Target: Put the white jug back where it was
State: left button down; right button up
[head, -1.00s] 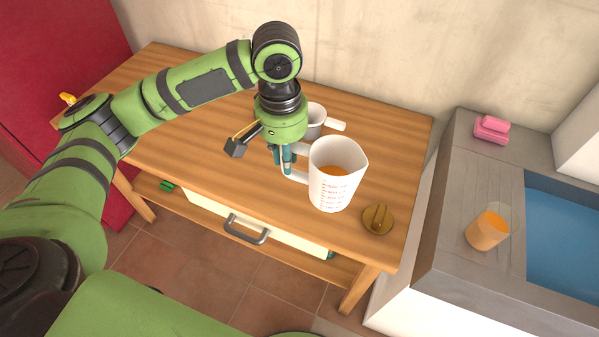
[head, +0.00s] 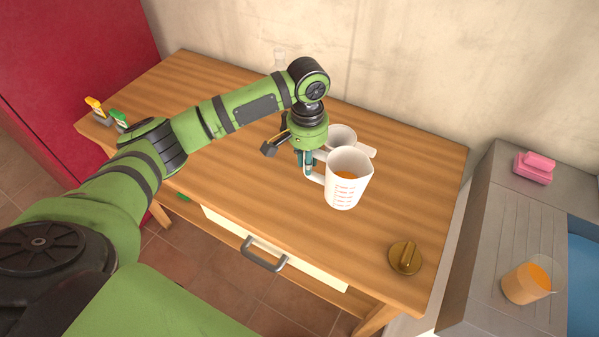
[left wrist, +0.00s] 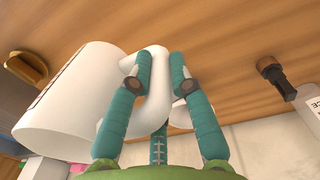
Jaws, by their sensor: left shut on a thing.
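The white jug (head: 346,182) has red measuring marks and orange liquid inside. It is upright over the wooden table (head: 400,200); I cannot tell whether its base touches the wood. My left gripper (head: 308,168) is shut on the jug's handle, at the jug's left side. In the left wrist view the teal fingers (left wrist: 160,85) are on both sides of the handle, and the jug (left wrist: 75,100) is at the left. My right gripper is not in view.
A smaller white pot (head: 342,136) stands just behind the jug. A brass knob-like piece (head: 405,257) lies near the table's front right. A glass of orange liquid (head: 527,282) and a pink sponge-like block (head: 535,167) are on the counter at right.

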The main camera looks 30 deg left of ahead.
pick_arm(q)
jog(key=shift+s+a+f+p, duration=0.15)
jog(key=shift+a+f, duration=0.15)
jog(key=shift+f, duration=0.6)
jog(key=shift+s+a+f+p, duration=0.2)
jog(key=shift+a+f, duration=0.15)
jog(key=shift+f, duration=0.6)
jog(key=shift+s+a+f+p, duration=0.15)
jog(key=shift+a+f, duration=0.15)
jog(key=shift+f, duration=0.7)
jog(key=c, duration=1.1)
grip_release()
jog(key=shift+c, duration=0.2)
notch_tip(320, 180, up, 12)
jog(key=shift+a+b, duration=0.15)
jog(key=shift+b, duration=0.3)
